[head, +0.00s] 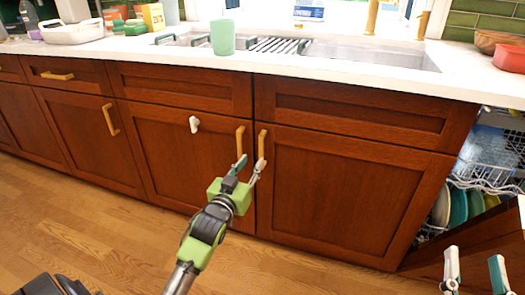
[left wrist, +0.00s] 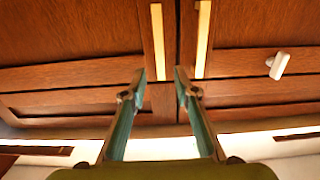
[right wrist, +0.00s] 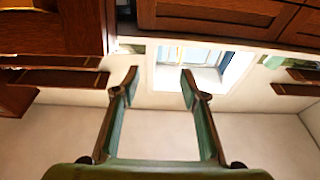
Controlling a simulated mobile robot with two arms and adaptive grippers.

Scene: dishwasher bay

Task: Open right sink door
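The right sink door (head: 340,190) is a closed dark red-brown cabinet panel below the sink. Its light wooden bar handle (head: 262,143) is upright near the door's left edge, and also shows in the left wrist view (left wrist: 157,38). My left gripper (head: 250,163) is open in front of the doors. In the upside-down left wrist view, its fingertips (left wrist: 158,76) lie to either side of this handle, one towards the gap between the doors. I cannot tell whether they touch it. My right gripper (head: 475,262) is open and empty at the lower right, away from the door.
The left sink door (head: 185,160) is closed, with its own handle (head: 240,142) close by and a white hook-like piece (head: 194,124). An open dishwasher with a rack (head: 490,160) and plates is at right. A green cup (head: 222,37) stands by the sink. Wooden floor is clear.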

